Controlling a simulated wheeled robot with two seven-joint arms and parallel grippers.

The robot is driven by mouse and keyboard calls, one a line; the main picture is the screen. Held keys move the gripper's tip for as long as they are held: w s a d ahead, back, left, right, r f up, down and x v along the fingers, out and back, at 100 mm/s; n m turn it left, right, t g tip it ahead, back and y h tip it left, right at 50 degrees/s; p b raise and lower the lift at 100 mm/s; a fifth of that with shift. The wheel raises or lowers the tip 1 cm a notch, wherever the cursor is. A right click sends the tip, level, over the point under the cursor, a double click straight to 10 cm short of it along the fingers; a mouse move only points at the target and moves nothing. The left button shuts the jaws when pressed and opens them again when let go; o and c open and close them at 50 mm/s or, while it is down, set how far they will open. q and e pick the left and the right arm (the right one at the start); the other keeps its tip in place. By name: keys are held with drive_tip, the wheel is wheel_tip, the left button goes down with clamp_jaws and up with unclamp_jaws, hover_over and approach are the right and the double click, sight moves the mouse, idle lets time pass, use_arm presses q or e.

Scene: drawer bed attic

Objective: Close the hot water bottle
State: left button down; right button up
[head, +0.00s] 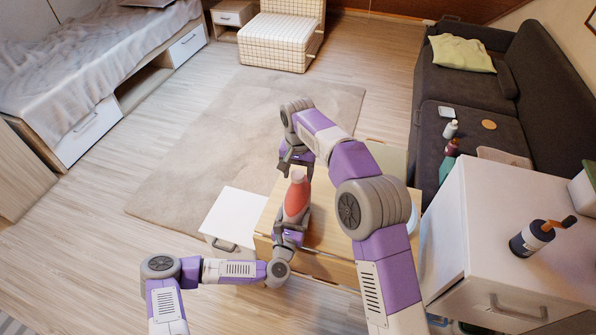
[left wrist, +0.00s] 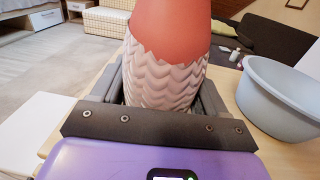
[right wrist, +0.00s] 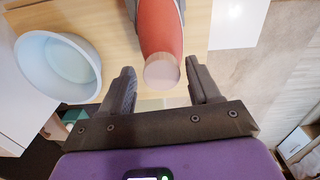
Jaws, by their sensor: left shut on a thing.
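The hot water bottle (head: 295,202) is red and stands over the wooden table (head: 333,269). In the left wrist view, its lower part has a pale wavy-patterned surface (left wrist: 163,78). My left gripper (head: 288,233) is shut around that lower part. My right gripper (head: 296,160) is open at the bottle's top end. In the right wrist view, a pale pinkish round cap (right wrist: 162,72) shows at the end of the red bottle, between the open fingers and apart from both. Whether the cap is seated cannot be told.
A light blue bowl (right wrist: 58,66) stands on the table beside the bottle. A white cabinet (head: 500,225) with a dark bottle (head: 531,238) is at right, near a dark sofa (head: 470,85). The rug (head: 215,150) is clear.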

drive_tip(key=shift+r, duration=2.25)
drive_tip(key=shift+c, duration=0.2)
drive_tip(key=n, duration=0.1)
drive_tip(key=r+n, duration=0.1)
drive_tip(key=n, duration=0.3)
drive_tip(key=shift+a+r, duration=0.1)
drive_tip(key=shift+r, duration=0.15)
drive_tip(key=n, duration=0.2)
drive_tip(key=r+n, duration=0.1)
drive_tip(key=shift+n, duration=0.4)
drive_tip(key=n, duration=0.2)
drive_tip(key=r+n, duration=0.1)
drive_tip(key=shift+n, duration=0.4)
drive_tip(key=shift+f, duration=0.1)
